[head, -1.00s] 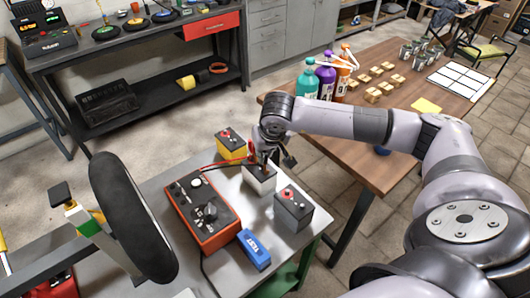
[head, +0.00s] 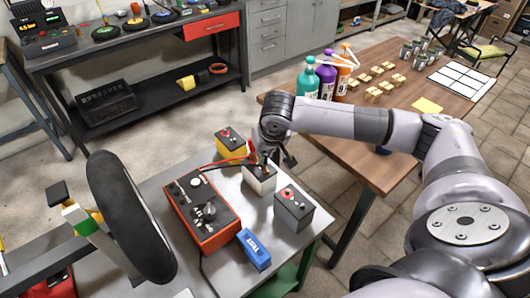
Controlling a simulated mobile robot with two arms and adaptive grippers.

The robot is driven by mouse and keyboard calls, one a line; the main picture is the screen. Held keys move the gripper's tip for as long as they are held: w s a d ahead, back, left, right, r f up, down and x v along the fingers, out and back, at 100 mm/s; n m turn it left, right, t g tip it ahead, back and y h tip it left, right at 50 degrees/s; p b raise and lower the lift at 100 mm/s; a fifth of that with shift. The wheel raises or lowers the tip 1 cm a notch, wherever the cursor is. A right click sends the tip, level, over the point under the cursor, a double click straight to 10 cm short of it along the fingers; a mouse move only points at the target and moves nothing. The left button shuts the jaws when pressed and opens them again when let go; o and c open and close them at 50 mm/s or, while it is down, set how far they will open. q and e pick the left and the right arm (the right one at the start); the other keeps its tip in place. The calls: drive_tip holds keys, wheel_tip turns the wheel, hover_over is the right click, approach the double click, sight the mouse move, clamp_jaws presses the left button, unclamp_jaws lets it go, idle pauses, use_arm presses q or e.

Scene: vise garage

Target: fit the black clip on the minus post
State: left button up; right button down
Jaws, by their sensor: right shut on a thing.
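A white battery with a dark top (head: 260,181) stands on the grey bench, between a yellow battery (head: 231,146) at the back and a grey battery (head: 291,211) in front. My right gripper (head: 268,164) is low over the white battery's top, shut on the black clip, which is small and mostly hidden by the fingers. I cannot tell whether the clip touches the minus post. A red clip (head: 251,149) with a red lead is beside the gripper, at the battery's back left. The orange tester (head: 202,212) lies to the left. My left gripper is not in view.
A blue box marked TEST (head: 254,250) lies in front of the tester. A large black rounded thing (head: 130,215) stands near at the left. A wooden table (head: 365,150) with bottles (head: 325,82) and small blocks is behind my right arm.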

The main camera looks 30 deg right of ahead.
drive_tip(key=c, duration=1.6)
unclamp_jaws()
drive_tip(key=shift+o, duration=0.8)
drive_tip(key=o, duration=0.4)
drive_tip(key=shift+o, duration=0.2)
drive_tip(key=shift+r, duration=0.15)
drive_tip(key=shift+r+p, duration=2.25)
drive_tip(key=shift+r, duration=1.65)
